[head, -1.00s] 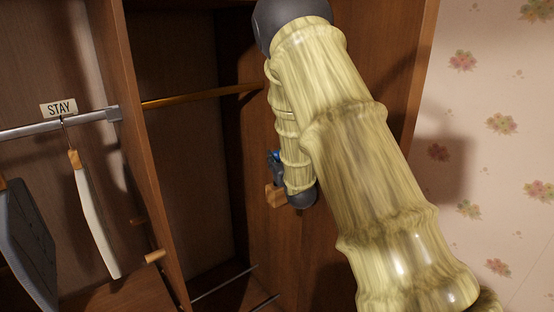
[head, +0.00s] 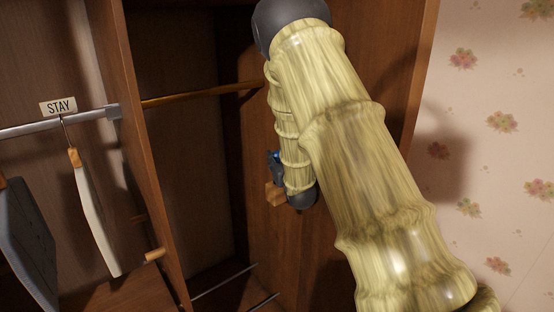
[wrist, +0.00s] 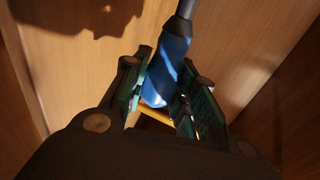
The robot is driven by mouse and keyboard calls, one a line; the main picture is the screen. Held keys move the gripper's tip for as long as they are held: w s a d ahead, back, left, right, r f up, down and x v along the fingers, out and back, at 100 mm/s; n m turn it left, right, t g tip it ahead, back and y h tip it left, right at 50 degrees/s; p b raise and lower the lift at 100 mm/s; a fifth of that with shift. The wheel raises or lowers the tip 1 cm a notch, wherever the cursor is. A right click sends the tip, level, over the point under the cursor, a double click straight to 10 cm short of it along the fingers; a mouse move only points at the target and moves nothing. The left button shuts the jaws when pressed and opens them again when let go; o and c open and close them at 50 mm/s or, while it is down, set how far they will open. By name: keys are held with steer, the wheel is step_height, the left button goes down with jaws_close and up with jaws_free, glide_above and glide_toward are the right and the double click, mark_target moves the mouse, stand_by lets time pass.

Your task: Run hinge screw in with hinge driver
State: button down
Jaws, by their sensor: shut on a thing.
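The hinge driver has a blue handle (wrist: 165,65) and a grey shaft that runs out of the top of the wrist view. My gripper (wrist: 166,86) is shut on the blue handle, with a green-padded finger on each side. In the head view my gripper (head: 277,172) is small, partly behind my arm, close to the right-hand wooden panel of the wardrobe. A bit of blue shows there at the handle. The driver's tip and the hinge screw are not visible in either view, so I cannot tell whether they touch.
A wooden block (head: 274,194) sits just below my gripper. A brown rail (head: 200,94) crosses the wardrobe bay behind. At left, a metal rail (head: 60,126) carries a STAY tag (head: 58,107) and hanging clothes. A wooden peg (head: 154,255) juts from the divider.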

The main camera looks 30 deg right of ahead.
steer(key=shift+f, duration=0.15)
steer(key=shift+c, duration=1.3)
jaws_free()
steer(key=shift+o, duration=0.4)
steer(key=shift+o, duration=0.9)
